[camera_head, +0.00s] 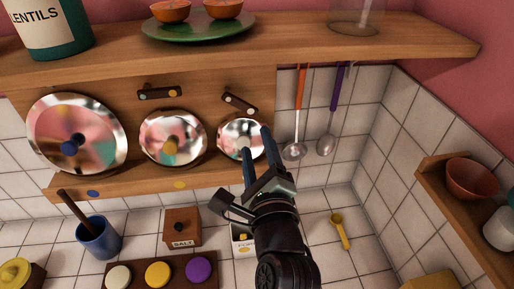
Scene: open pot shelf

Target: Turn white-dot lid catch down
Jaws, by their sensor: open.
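The white-dot lid catch (239,103) is a short dark bar on the wooden rack board, above the smallest, rightmost round lid (241,133). It is tilted, its left end higher than its right, with a pale dot near the left end. My gripper (257,150) is open and empty, with its blue fingers pointing up in front of that lid. The fingertips appear below and right of the catch, apart from it in the picture; depth is hard to tell. The gripper hides part of the lid's right and lower side.
A similar catch (159,93) lies nearly level above the yellow-knobbed lid (172,138). A larger blue-knobbed lid (77,135) stands left. An orange-handled ladle (299,100) and a purple-handled spoon (332,110) hang right of the rack. A shelf (270,45) overhangs above. A salt box (182,228) stands below.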

